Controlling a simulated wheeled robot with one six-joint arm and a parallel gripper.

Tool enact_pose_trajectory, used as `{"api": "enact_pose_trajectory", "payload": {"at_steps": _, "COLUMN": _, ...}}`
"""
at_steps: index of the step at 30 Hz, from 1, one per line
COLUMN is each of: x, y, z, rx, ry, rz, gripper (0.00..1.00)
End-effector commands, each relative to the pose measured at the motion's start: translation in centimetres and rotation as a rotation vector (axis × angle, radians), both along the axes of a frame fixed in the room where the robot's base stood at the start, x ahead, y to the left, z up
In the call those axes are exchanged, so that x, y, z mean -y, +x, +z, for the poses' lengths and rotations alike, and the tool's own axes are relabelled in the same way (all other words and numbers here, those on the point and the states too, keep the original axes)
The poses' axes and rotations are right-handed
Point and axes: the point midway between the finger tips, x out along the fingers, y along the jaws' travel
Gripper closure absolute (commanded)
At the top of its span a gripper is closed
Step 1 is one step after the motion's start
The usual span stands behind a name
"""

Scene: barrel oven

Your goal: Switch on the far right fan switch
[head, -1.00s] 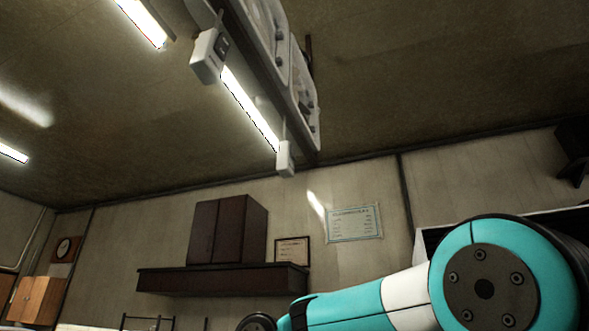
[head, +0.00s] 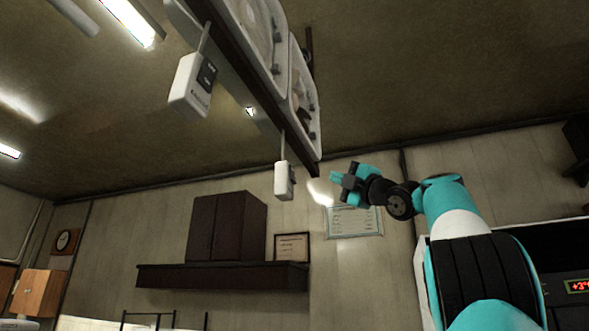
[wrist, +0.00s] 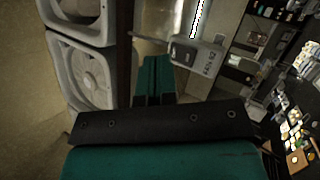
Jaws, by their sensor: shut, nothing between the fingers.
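Two white switch boxes hang on thin rods from the dark beam under the ceiling fans. The right-hand box (head: 283,182) hangs near the beam's far end; its switch face is mostly turned away and its setting is too small to read. The nearer left box (head: 188,84) shows a dark switch panel. My gripper (head: 334,177) is raised, to the right of the right-hand box and apart from it in the picture. In the wrist view my shut, empty fingers (wrist: 153,75) point forward, with a grey-white switch box (wrist: 197,58) just right of them.
The white box-framed fans (head: 303,95) sit along the right side of the beam (head: 245,75), and fill the upper left of the wrist view (wrist: 85,70). A dark wall cabinet (head: 228,226) on a shelf and framed papers are behind. A lit tube (head: 125,20) is on the ceiling.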

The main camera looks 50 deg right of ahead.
Motion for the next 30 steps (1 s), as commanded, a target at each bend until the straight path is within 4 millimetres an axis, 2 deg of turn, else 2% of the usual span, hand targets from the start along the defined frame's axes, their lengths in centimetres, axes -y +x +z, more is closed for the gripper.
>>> {"api": "enact_pose_trajectory", "payload": {"at_steps": 1, "x": 0.3, "y": -0.9, "z": 1.2, "rx": 0.014, "ry": -0.042, "rz": -0.025, "gripper": 1.0}}
{"api": "enact_pose_trajectory", "payload": {"at_steps": 4, "x": 0.2, "y": -2.0, "z": 2.1, "rx": 0.033, "ry": -0.096, "rz": -0.047, "gripper": 1.0}}
{"api": "enact_pose_trajectory", "payload": {"at_steps": 16, "x": 0.1, "y": -2.1, "z": 2.1, "rx": 0.038, "ry": -0.109, "rz": -0.051, "gripper": 1.0}}
{"api": "enact_pose_trajectory", "payload": {"at_steps": 23, "x": -0.6, "y": -0.3, "z": 1.9, "rx": 0.039, "ry": -0.107, "rz": -0.047, "gripper": 1.0}}
{"api": "enact_pose_trajectory", "payload": {"at_steps": 30, "x": -2.0, "y": 2.9, "z": 1.5, "rx": 0.038, "ry": -0.106, "rz": -0.045, "gripper": 1.0}}
